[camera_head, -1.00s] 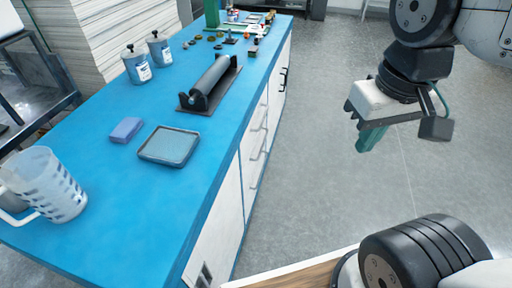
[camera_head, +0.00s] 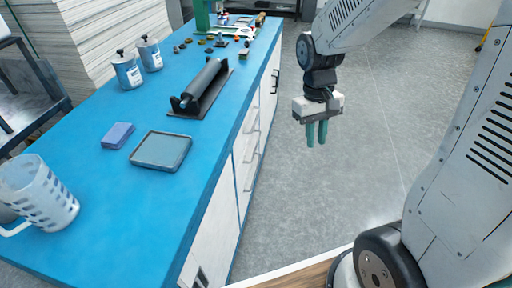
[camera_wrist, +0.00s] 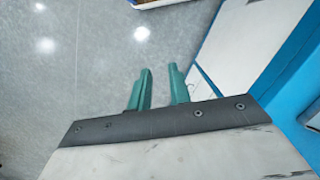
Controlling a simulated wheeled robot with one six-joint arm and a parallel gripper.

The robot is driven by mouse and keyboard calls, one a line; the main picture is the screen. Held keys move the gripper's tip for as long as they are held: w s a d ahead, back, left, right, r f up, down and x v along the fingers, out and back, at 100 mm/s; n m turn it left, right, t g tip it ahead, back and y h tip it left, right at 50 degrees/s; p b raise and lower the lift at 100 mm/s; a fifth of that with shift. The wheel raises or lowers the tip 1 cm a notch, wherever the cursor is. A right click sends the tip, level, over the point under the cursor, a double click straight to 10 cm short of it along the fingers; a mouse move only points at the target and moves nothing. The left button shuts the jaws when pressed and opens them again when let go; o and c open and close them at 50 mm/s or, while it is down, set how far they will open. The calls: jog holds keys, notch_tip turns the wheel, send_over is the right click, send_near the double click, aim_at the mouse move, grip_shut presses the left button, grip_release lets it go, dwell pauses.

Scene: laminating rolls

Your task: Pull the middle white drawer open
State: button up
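The white drawers are stacked in the side of the blue-topped bench, each with a pale bar handle. The middle white drawer (camera_head: 247,151) looks shut in the head view, seen at a steep angle. My gripper (camera_head: 316,139) hangs over the floor to the right of the drawers, apart from them, with its green fingers pointing down. In the wrist view, my gripper (camera_wrist: 159,75) shows a gap between its two fingers and nothing held. White cabinet fronts (camera_wrist: 232,45) show to the right there; I cannot tell which drawer is which.
The blue benchtop (camera_head: 105,185) holds a black roller (camera_head: 205,85), a grey tray (camera_head: 161,151), a purple block (camera_head: 117,135), a clear jug (camera_head: 40,195) and two canisters (camera_head: 127,72). Dark handles (camera_head: 276,80) mark fronts farther along. The grey floor (camera_head: 370,150) beside the bench is clear.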

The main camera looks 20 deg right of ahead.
jog(key=w+d+f+n+t, duration=0.1)
jog(key=w+d+f+n, duration=0.1)
jog(key=w+f, duration=0.8)
jog(key=n+t+y, duration=0.5)
jog(key=n+t, duration=1.2)
jog(key=t, duration=0.3)
send_near(256, 146)
jog(key=w, duration=0.3)
jog(key=x, duration=0.7)
jog(key=shift+w+a+f, duration=0.15)
jog(key=shift+w+a, duration=0.05)
jog(key=shift+a, duration=0.05)
grip_shut()
